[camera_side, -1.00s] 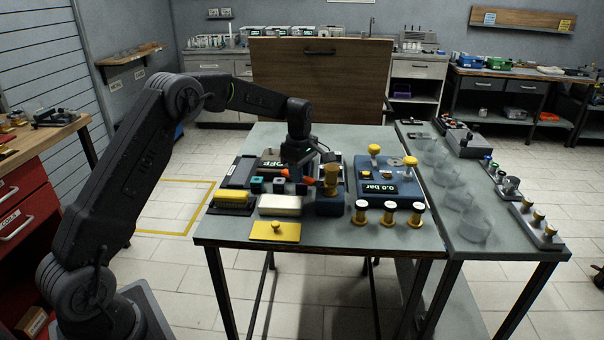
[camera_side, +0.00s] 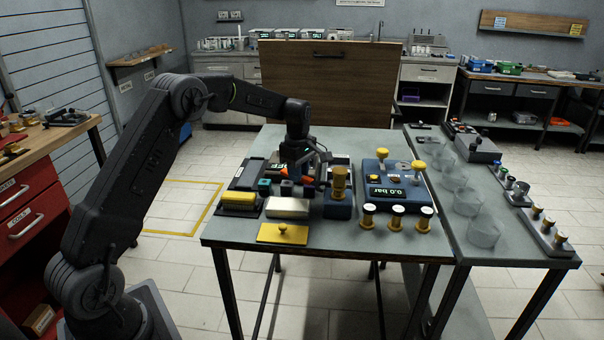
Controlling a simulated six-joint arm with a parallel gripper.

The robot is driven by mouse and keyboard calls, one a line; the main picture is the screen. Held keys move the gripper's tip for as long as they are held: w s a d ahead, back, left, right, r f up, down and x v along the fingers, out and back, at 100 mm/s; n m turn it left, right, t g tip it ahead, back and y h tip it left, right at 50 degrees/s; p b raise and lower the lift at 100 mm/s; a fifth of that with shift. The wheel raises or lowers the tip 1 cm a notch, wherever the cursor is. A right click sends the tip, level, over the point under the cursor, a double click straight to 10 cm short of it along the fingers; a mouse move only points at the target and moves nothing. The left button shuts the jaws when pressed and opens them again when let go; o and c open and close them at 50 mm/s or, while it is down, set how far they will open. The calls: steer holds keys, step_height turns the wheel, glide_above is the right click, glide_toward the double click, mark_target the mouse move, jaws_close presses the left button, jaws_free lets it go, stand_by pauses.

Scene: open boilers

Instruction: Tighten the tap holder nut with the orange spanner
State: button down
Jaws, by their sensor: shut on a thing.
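My gripper (camera_side: 303,172) is low over the middle of the table, shut on the orange spanner (camera_side: 308,181). Only small orange parts of the spanner show, at and to the left of the gripper; the rest is hidden behind the gripper and nearby parts. A brass fitting, where the tap holder nut seems to be (camera_side: 339,184), stands upright on a blue block (camera_side: 338,209), just right of the gripper. I cannot tell whether the spanner's jaw touches the nut.
A blue unit (camera_side: 402,190) with yellow knobs and a "0.0 bar" display stands right of the block. Several brass-and-white caps (camera_side: 397,218) stand in front. A silver block (camera_side: 288,207), yellow block (camera_side: 239,200) and yellow plate (camera_side: 283,234) lie front left. Glass beakers (camera_side: 485,232) line the side table.

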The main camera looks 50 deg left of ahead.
steer(key=shift+s+a, duration=0.25)
steer(key=shift+a, duration=0.6)
steer(key=shift+s+a, duration=0.2)
steer(key=shift+a, duration=0.65)
steer(key=w+d+r+m, duration=0.2)
steer(key=r+m, duration=0.1)
steer(key=r, duration=0.2)
steer(key=w+d+r+m, duration=0.2)
steer(key=r+m, duration=0.2)
steer(key=r, duration=0.1)
steer(key=s+d+r+m, duration=0.1)
steer(key=d+r+m, duration=0.1)
steer(key=d+m, duration=0.5)
steer(key=s+d+r+m, duration=0.25)
steer(key=d+m, duration=0.25)
steer(key=d, duration=0.4)
steer(key=s+f, duration=0.3)
steer(key=f, duration=0.3)
steer(key=s+a+f+m, duration=0.1)
steer(key=s+f, duration=0.2)
steer(key=f, duration=0.2)
steer(key=s+a+f+m, duration=0.1)
steer(key=s+f, duration=0.3)
steer(key=f, duration=0.2)
steer(key=shift+f, duration=0.35)
